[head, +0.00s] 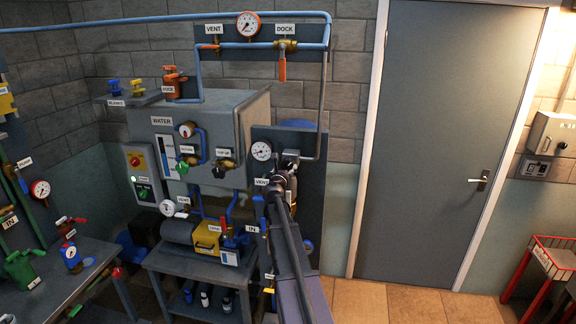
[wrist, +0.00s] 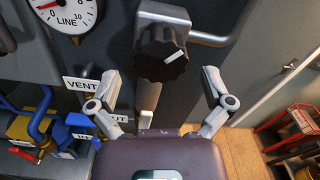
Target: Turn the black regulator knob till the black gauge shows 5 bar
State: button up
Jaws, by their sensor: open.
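The black regulator knob (wrist: 162,52), fluted with a white mark, sits under a grey block in the wrist view. The mark points to the upper right. My gripper (wrist: 161,79) is open, with one finger on each side of the knob and a gap on both sides; no contact shows. The gauge marked LINE (wrist: 66,14) is cut off at the top left of the wrist view. Its 0 is at lower left and its 10 at right; a red part shows on the left of the dial. In the head view, the dark-rimmed gauge (head: 261,150) is too small to read, and my arm covers much of the regulator.
A VENT tag (wrist: 80,84) and blue pipes lie left of my gripper. A grey pipe runs right of the knob. In the head view, a grey door (head: 425,150) is at right, a red-framed cart (head: 545,262) beyond it, and a work table (head: 60,285) at left.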

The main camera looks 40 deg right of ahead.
aim_at(287, 165)
jog(key=shift+x, duration=1.85)
jog(key=c, duration=0.9)
jog(key=shift+d, duration=0.15)
